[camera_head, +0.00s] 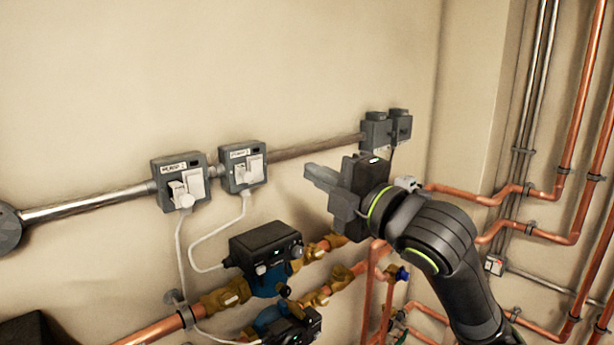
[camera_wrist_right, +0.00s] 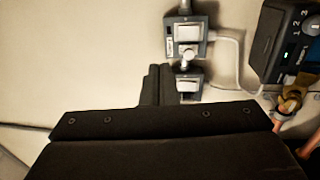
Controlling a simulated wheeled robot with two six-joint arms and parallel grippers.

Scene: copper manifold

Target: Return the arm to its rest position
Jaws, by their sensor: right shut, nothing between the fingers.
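My right gripper (camera_head: 322,178) is in front of the wall in the head view, with its fingers pointing left toward the switch boxes. Its jaws are shut and hold nothing. The fingers also show as a dark pair close together in the right wrist view (camera_wrist_right: 157,85). My right arm comes up from the lower right. The gripper appears apart from the right switch box (camera_head: 243,165), though depth is hard to judge. My left gripper is not in view.
The left switch box (camera_head: 180,181) sits on the conduit with a plug and cable. A black pump control box (camera_head: 265,246) with copper pipes and brass valves is below. Vertical copper pipes (camera_head: 575,130) line the right wall. The upper wall is bare.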

